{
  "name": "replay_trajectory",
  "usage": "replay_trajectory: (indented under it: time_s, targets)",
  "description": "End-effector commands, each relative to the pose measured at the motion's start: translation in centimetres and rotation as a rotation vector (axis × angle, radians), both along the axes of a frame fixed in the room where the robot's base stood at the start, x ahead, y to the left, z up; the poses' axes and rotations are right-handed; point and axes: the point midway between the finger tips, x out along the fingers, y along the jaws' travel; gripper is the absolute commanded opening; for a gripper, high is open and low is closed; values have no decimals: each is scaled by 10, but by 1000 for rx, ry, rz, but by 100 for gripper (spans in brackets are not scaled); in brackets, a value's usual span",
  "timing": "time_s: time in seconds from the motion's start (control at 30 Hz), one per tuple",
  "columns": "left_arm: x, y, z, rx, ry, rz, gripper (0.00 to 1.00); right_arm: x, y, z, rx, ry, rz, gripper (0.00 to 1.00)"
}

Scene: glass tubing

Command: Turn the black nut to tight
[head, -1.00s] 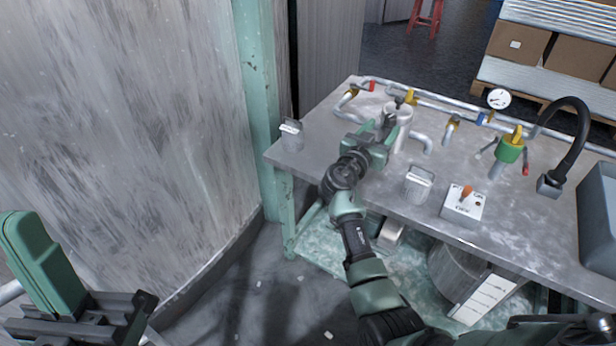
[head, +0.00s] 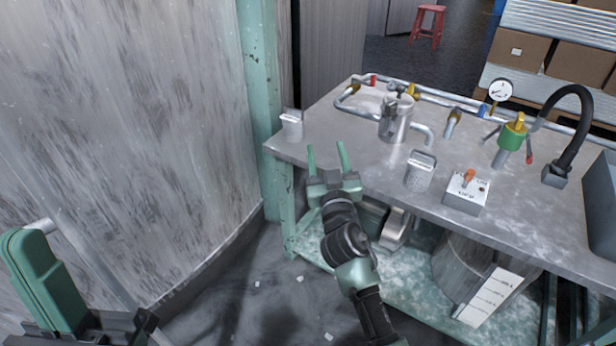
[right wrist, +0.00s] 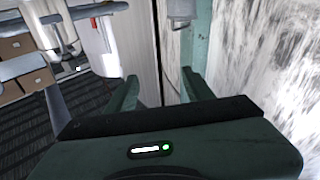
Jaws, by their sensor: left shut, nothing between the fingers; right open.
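A metal vessel (head: 395,122) stands on the workbench, towards its back left. Small fittings sit on its top; I cannot clearly make out the black nut among them. My right gripper (head: 326,150) is open and empty at the bench's front edge, in front and to the left of the vessel, apart from it. Its two green fingers also show spread in the right wrist view (right wrist: 160,78). My left gripper (head: 28,238) is shut and empty at the lower left of the head view, away from the bench.
The bench (head: 330,130) also carries a small white container (head: 291,126), a metal canister (head: 420,170), a switch box (head: 466,193), a green-and-yellow valve (head: 512,137), a gauge (head: 500,90) and pipes. A green post (head: 258,100) stands left of the bench.

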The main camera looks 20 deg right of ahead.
Motion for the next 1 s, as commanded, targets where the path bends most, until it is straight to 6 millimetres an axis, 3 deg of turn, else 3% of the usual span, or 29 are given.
replay_trajectory:
  time_s: [0.2,0.4,1.0]
  targets:
    - [0,0,-17,0,0,0,0,-20,32,4,-26,-84,134,52]
    - [0,0,-24,0,0,0,0,-35,51,12,-38,-145,211,52]
    - [2,-1,-28,4,11,1,0,-38,56,19,-1,-182,249,52]
